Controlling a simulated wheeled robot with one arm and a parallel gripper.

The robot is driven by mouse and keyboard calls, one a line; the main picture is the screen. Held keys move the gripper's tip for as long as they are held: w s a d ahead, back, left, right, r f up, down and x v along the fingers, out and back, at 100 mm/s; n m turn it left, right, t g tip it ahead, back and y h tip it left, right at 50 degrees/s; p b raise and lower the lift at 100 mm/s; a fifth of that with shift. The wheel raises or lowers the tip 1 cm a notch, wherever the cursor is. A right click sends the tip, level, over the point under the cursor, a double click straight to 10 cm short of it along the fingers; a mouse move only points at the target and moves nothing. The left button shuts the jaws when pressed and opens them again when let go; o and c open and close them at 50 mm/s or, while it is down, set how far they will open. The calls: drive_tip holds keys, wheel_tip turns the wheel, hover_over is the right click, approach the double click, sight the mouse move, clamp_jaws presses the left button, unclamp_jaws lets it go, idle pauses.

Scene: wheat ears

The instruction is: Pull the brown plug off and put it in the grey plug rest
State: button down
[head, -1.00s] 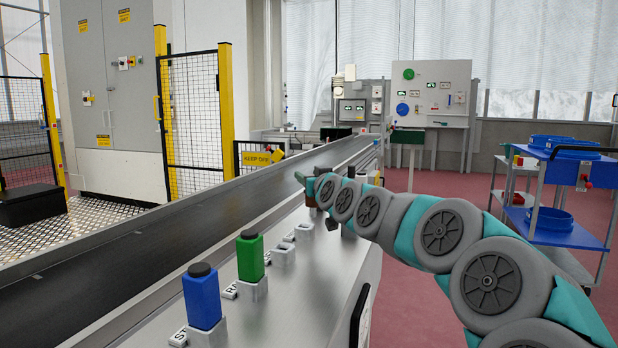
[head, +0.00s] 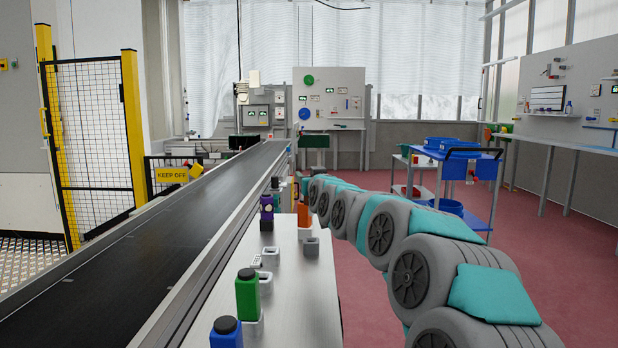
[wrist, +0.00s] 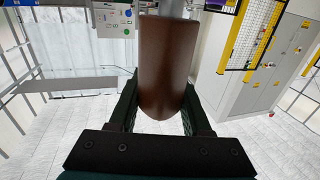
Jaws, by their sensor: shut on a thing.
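The brown plug (wrist: 166,65) fills the space between my gripper's two dark fingers in the wrist view. My gripper (wrist: 160,100) is shut on it, with the plug's rounded end toward the palm. In the head view my gripper (head: 304,190) is small and far off, over the bench's far end. An orange-brown block (head: 303,214) shows just below it, seemingly the same plug; whether it touches the bench is unclear. A grey holder (head: 311,247), seemingly the plug rest, stands on the bench just in front of it and looks empty.
A green plug (head: 247,295) and a blue plug (head: 226,334) stand nearer on the bench, a purple one (head: 267,208) farther off. Empty grey sockets (head: 265,282) lie between. The conveyor (head: 130,260) runs along the left. A blue cart (head: 455,160) stands right.

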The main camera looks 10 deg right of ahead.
sight(311, 214)
drive_tip(key=shift+b, duration=0.3)
drive_tip(key=shift+f+b, duration=1.65)
drive_tip(key=shift+f, duration=1.25)
drive_tip(key=shift+f+b, duration=0.55)
drive_tip(key=shift+b, duration=0.2)
drive_tip(key=shift+f+b, duration=0.6)
drive_tip(key=shift+f, duration=0.45)
drive_tip(key=shift+f, duration=0.45)
drive_tip(key=shift+c, duration=1.4)
unclamp_jaws()
drive_tip(key=shift+s, duration=0.1)
